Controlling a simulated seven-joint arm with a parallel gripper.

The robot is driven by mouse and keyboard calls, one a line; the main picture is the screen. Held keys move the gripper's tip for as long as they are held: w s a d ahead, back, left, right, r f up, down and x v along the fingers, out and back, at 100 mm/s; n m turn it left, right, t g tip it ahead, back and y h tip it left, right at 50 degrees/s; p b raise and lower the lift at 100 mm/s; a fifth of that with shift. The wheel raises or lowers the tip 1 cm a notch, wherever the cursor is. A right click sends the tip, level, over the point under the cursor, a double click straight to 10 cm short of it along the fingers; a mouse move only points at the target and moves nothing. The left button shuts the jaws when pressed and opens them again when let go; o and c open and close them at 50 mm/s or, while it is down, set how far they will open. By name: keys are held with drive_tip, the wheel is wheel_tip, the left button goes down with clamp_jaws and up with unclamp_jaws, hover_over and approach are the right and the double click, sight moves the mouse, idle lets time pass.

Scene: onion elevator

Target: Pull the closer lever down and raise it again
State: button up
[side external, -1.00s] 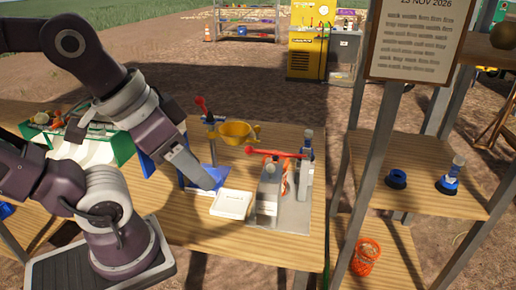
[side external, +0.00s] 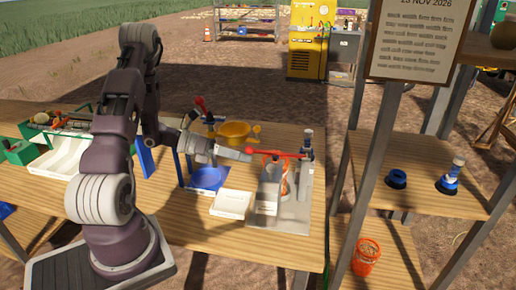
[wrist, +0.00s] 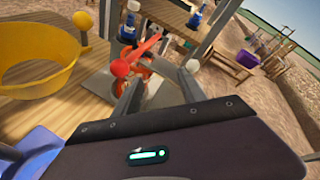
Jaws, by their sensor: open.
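The red lever (side external: 278,153) lies roughly level across the grey closer stand (side external: 293,212). Its red ball end points left toward my gripper. It also shows in the wrist view, where the red ball (wrist: 120,67) is near the middle. My gripper (side external: 246,155) is open, pointing right, with its tips close beside the ball end. I cannot tell whether they touch it. A red-orange net (side external: 284,180) is at the stand below the lever and is partly hidden by the stand's metal parts.
A white tray (side external: 231,204) sits left of the stand. A yellow funnel bowl (side external: 233,130) is behind my gripper, and a blue-framed stand (side external: 207,180) with a blue dish is below it. A second red-tipped lever (side external: 200,102) rises behind. A wooden shelf (side external: 418,170) stands right.

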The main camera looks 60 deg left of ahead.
sight(253, 149)
drive_tip(key=a+f+n+t+y, duration=0.2)
drive_tip(key=a+f+n, duration=0.1)
drive_tip(key=n, duration=0.1)
drive_tip(key=w+r+n+t+y, duration=0.1)
drive_tip(key=w+n+t, duration=0.1)
drive_tip(key=w, duration=0.6)
drive_tip(key=shift+w+a+r+n+t, duration=0.2)
drive_tip(key=shift+w+n+t, duration=0.1)
drive_tip(key=shift+t, duration=0.5)
drive_tip(key=shift+c, duration=0.5)
drive_tip(key=shift+f, duration=0.1)
clamp_jaws()
drive_tip(key=shift+s+f, duration=0.1)
